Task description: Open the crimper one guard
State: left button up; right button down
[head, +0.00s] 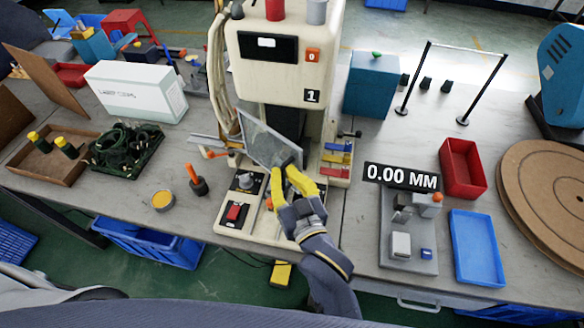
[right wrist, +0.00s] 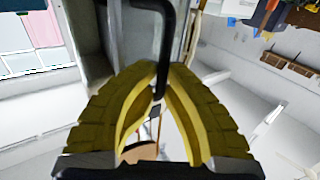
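Crimper one (head: 285,60) is the cream machine marked "1" in the middle of the bench. Its guard (head: 268,142) is a clear panel in a thin frame, standing at an angle in front of the machine's dark working space. My right gripper (head: 293,170), with yellow fingers, is at the guard's lower right edge. In the right wrist view the fingertips (right wrist: 160,82) close around the guard's black bent handle (right wrist: 168,30). The gripper hides part of the machine's base. My left gripper is not in view.
An orange-handled tool (head: 196,180) and a yellow round tin (head: 162,200) stand left of the base. Right are a measuring device (head: 408,255) reading 0.00 MM, a red bin (head: 462,168) and a blue tray (head: 478,246). A blue box (head: 370,85) stands behind.

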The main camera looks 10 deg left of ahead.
jog(key=shift+s+a+r, duration=0.1)
jog(key=shift+a+r, duration=0.3)
jog(key=shift+r, duration=0.2)
jog(key=c, duration=1.5)
grip_release()
jog(key=f+v, duration=0.1)
jog(key=v, duration=1.1)
jog(key=shift+d, duration=0.15)
jog(key=shift+c, duration=0.2)
